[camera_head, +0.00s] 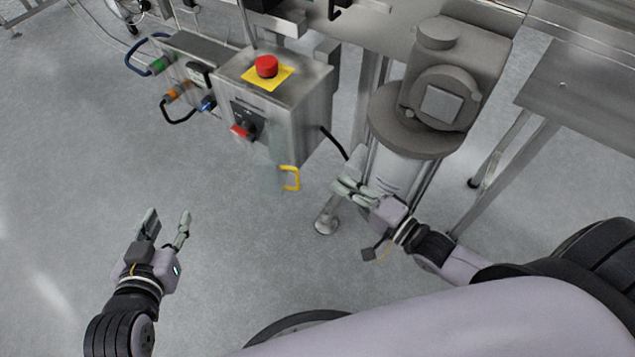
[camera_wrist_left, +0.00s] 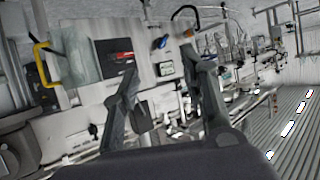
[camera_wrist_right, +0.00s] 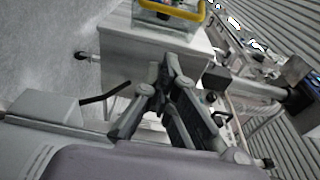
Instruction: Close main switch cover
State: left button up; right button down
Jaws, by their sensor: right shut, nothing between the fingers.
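The main switch cover (camera_head: 273,170) is a clear panel with a yellow handle (camera_head: 291,179). It stands open, sticking out from the steel control box (camera_head: 300,105). The red and black main switch (camera_head: 243,130) is uncovered on the box front. In the left wrist view the cover (camera_wrist_left: 80,55) shows beside the switch plate (camera_wrist_left: 113,60); the handle also shows in the right wrist view (camera_wrist_right: 172,16). My left gripper (camera_head: 169,214) is open and empty, left of the cover and apart from it. My right gripper (camera_head: 342,187) is shut and empty, right of the handle and apart from it.
A red emergency stop button (camera_head: 267,66) sits on top of the box. Cables with coloured connectors (camera_head: 176,92) lie to its left. A large grey motor (camera_head: 440,85) stands behind my right gripper. The floor between my grippers is clear.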

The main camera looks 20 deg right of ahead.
pick_arm(q)
notch_tip(320, 180, up, 7)
jog(key=w+d+t+h+b, duration=0.1)
jog(key=w+t, duration=0.1)
jog(key=t, duration=0.2)
jog(key=shift+w+d, duration=0.3)
jog(key=shift+d, duration=0.05)
pick_arm(e)
jog(key=w+a, duration=0.3)
jog(key=a, duration=0.2)
pick_arm(q)
jog(key=shift+f, duration=0.15)
pick_arm(e)
jog(key=shift+w, duration=0.1)
